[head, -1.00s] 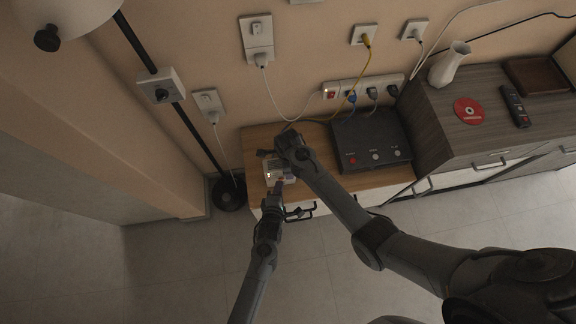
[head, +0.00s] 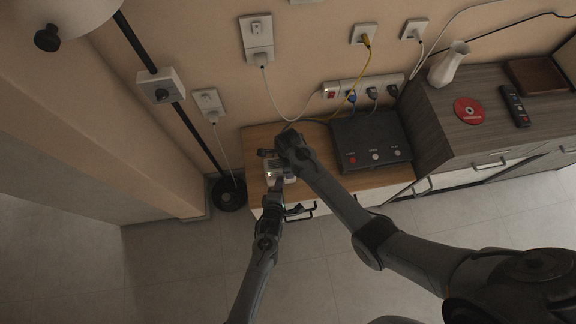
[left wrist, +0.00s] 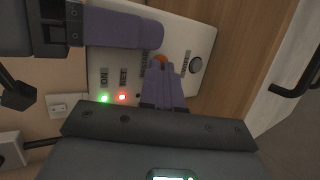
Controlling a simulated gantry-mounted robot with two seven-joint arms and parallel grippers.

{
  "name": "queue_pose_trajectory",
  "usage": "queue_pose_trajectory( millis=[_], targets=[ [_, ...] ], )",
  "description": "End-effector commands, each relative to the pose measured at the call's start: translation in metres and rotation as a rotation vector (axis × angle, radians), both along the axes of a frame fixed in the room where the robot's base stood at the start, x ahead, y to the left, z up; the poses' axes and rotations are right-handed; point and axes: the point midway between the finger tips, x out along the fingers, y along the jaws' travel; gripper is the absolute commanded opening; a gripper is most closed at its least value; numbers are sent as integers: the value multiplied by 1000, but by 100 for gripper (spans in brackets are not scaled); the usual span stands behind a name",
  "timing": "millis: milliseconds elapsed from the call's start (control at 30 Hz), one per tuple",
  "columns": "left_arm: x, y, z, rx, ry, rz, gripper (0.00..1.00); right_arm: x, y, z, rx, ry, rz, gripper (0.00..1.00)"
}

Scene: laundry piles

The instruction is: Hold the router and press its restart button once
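The router is a white box (head: 288,177) at the left end of the wooden cabinet top. In the left wrist view its white face (left wrist: 205,35) has a lit green light, a lit red light, printed labels, an orange button (left wrist: 160,57) and a round grey button (left wrist: 195,65). My left gripper (left wrist: 162,66) has its fingers together, with the tips at the orange button's edge; whether it is pressed in is hidden. My right gripper (head: 281,156) is over the router's back; one finger (left wrist: 125,30) lies across its face, the other is hidden.
A dark box with several buttons (head: 372,138) stands right of the router. A power strip (head: 340,88) with cables is on the wall behind. A lamp pole (head: 200,132) stands left. A taller cabinet (head: 432,120) is on the right, and the front floor is free.

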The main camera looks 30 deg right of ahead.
Motion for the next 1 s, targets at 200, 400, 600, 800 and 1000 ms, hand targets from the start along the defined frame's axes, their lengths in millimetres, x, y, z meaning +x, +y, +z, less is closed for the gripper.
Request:
queue_pose_trajectory(
  millis=[200,400,600,800,1000],
  targets=[
    [3,-1,-2,3,3,0,0,-3,5,-1,4,9,11,18],
    [-2,2,0,1,3,1,0,-4,6,-1,5,11,15,18],
    [-20,14,10,1,3,1,0,-3,5,-1,4,9,11,18],
    [-33,23,18,1,2,1,0,-3,4,-1,2,8,8,18],
    [-35,25,20,2,1,-1,0,-2,2,-1,1,7,6,18]
  ],
)
